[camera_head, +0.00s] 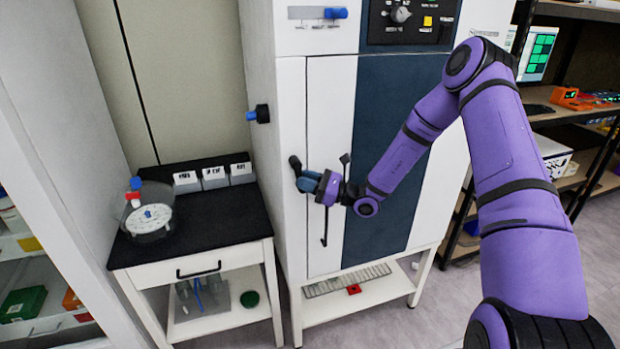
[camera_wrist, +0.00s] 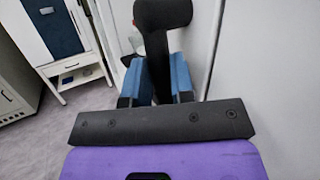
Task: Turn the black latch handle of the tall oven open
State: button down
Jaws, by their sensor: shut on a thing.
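The tall oven (camera_head: 318,120) is a white cabinet with a dark blue panel on its closed front door. Its black latch handle (camera_head: 295,162) sticks out at the door's left edge, about halfway up. In the wrist view the handle (camera_wrist: 163,15) is a black bar with a thick rounded end, standing between the blue fingers. My gripper (camera_head: 306,182) is shut on the handle, and it also shows in the wrist view (camera_wrist: 158,82). The fingers hide the part of the handle that they hold.
A small table (camera_head: 222,222) with a black top stands left of the oven, bearing a round clear vessel (camera_head: 150,218) and several white boxes (camera_head: 213,178). A blue and black knob (camera_head: 259,114) juts from the oven's left side. Shelves (camera_head: 585,140) stand at the right. The floor in front is clear.

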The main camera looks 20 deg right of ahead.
jog(key=shift+a+f+m+t+y, duration=0.2)
jog(key=shift+a+m+t+y, duration=0.25)
jog(key=shift+m+t, duration=0.35)
jog(key=c, duration=1.2)
grip_release()
jog(key=shift+c, duration=0.2)
jog(key=v, duration=1)
jog(key=shift+s+d+f, duration=0.2)
jog(key=shift+d+f, duration=0.05)
jog(key=shift+f, duration=0.05)
